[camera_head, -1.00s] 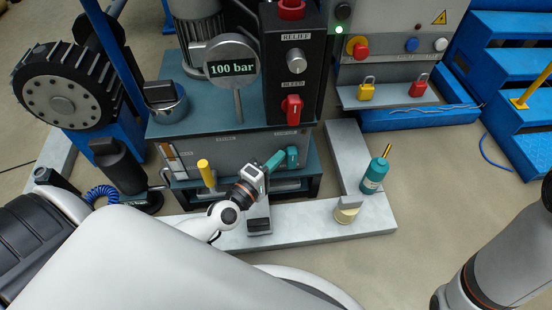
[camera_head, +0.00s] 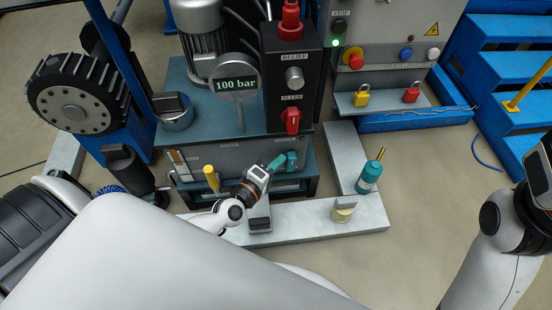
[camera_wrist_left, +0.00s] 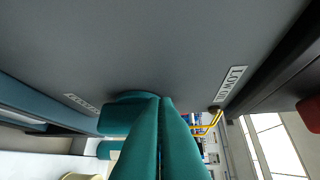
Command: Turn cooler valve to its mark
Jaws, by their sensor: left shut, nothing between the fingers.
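A yellow-handled lever (camera_head: 211,177) stands left of my left gripper. A gauge (camera_head: 236,86) reads 100 bar above the panel. A black box with a red bleed knob (camera_head: 291,120) stands above right. A teal bottle (camera_head: 370,177) and a cream cup (camera_head: 342,211) stand on the pale ledge.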

